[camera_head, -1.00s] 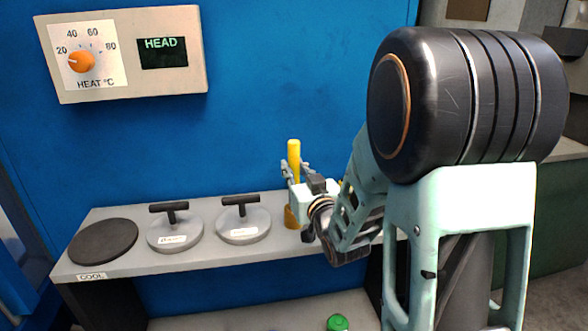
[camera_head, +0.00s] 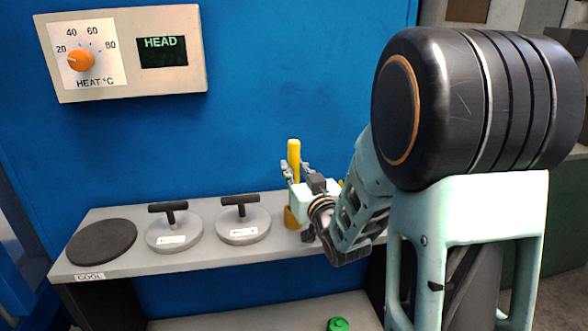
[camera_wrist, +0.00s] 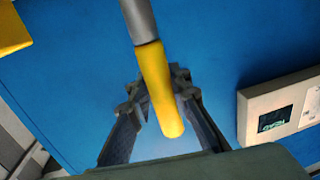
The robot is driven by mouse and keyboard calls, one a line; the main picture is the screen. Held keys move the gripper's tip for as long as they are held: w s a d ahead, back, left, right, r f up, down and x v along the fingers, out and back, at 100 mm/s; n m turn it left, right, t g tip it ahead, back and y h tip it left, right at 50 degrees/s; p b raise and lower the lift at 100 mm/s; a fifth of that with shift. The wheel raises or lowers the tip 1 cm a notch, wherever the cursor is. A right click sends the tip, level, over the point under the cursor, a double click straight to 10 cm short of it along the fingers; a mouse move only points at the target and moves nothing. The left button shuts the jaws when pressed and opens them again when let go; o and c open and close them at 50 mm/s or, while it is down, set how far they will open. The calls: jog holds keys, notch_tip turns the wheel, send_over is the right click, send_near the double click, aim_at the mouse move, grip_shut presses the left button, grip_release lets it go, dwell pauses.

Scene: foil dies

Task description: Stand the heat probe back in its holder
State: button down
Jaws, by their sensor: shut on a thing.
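The heat probe has a yellow handle (camera_head: 294,150) and a grey shaft, which shows in the wrist view (camera_wrist: 138,18). My gripper (camera_head: 296,172) is shut on the yellow handle, with the handle standing about upright above the right part of the shelf. In the wrist view the handle (camera_wrist: 158,85) lies between the fingers (camera_wrist: 160,92). A yellow-orange piece (camera_head: 291,218), seemingly the holder, stands on the shelf just below my gripper. My gripper hides the shaft in the head view, so I cannot tell whether its tip is in the holder.
On the grey shelf (camera_head: 215,262) stand two grey discs with black T-handles (camera_head: 174,230) (camera_head: 243,222) and a dark round pad (camera_head: 102,243). A heat dial panel (camera_head: 125,53) is on the blue wall behind. A green object (camera_head: 338,324) lies below the shelf.

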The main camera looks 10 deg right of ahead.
aim_at(296, 154)
jog(key=shift+f+b, duration=3)
jog(key=shift+b, duration=0.55)
jog(key=c, duration=1.7)
grip_release()
notch_tip(296, 154, up, 10)
jog(key=shift+r, duration=0.1)
jog(key=shift+r, duration=0.1)
